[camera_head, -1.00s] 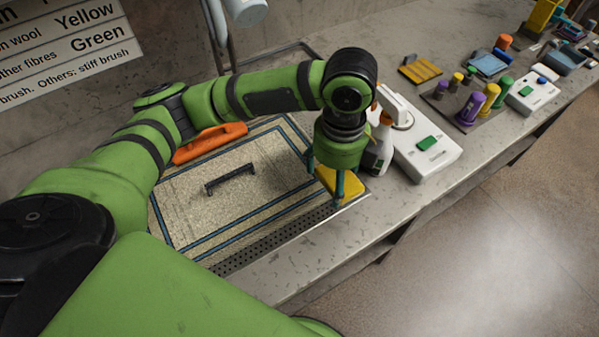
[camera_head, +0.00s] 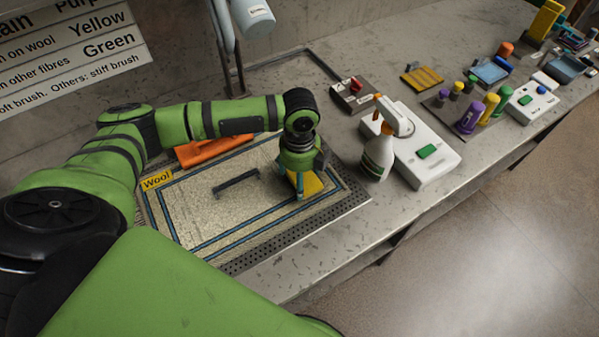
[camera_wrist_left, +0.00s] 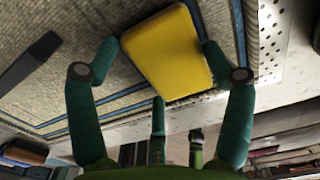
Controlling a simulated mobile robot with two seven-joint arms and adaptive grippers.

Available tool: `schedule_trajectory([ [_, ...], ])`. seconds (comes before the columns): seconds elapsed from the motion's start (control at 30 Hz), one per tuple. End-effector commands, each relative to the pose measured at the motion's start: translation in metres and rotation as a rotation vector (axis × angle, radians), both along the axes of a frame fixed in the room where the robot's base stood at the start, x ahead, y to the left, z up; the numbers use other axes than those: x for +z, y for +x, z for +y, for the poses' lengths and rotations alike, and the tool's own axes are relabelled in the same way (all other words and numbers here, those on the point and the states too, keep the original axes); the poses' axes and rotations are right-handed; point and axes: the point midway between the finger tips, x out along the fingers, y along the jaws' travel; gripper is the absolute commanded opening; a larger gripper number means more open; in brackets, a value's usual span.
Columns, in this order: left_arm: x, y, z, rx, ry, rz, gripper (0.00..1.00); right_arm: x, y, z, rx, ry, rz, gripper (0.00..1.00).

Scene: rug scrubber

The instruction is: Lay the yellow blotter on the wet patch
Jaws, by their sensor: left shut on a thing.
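The yellow blotter (camera_head: 313,185) is a flat block with rounded corners, over the right end of the bordered rug (camera_head: 205,205). My left gripper (camera_head: 299,190) points down and is shut on it. I cannot make out the wet patch. My right gripper is not in view.
An orange tool (camera_head: 205,150) lies at the back edge behind my arm. A spray bottle (camera_head: 379,152) and a white box (camera_head: 428,150) stand right of the rug. A perforated strip (camera_head: 290,232) runs along the front.

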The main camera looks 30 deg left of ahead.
Motion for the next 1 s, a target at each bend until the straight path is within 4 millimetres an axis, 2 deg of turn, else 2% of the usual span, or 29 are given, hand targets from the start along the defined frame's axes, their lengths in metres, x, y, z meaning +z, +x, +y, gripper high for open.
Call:
schedule_trajectory([
  [0.33, -0.004, 0.000, 0.000, 0.001, 0.001, 0.001, 0.56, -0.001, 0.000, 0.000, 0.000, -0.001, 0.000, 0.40],
  [0.37, -0.003, 0.000, 0.000, 0.001, 0.000, 0.000, 0.93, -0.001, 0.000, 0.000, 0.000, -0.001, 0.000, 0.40],
  [0.4, -0.003, 0.000, 0.000, 0.000, 0.001, -0.001, 1.00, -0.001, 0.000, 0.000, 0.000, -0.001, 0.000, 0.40],
  [0.77, -0.002, 0.000, 0.000, 0.001, 0.001, -0.001, 1.00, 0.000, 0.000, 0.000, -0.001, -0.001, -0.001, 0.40],
  [0.87, 0.003, 0.001, 0.000, 0.001, 0.000, -0.002, 1.00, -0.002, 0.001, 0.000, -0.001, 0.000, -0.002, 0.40],
  [1.0, 0.025, 0.002, 0.000, 0.000, 0.000, -0.006, 1.00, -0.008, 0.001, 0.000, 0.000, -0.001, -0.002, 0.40],
])
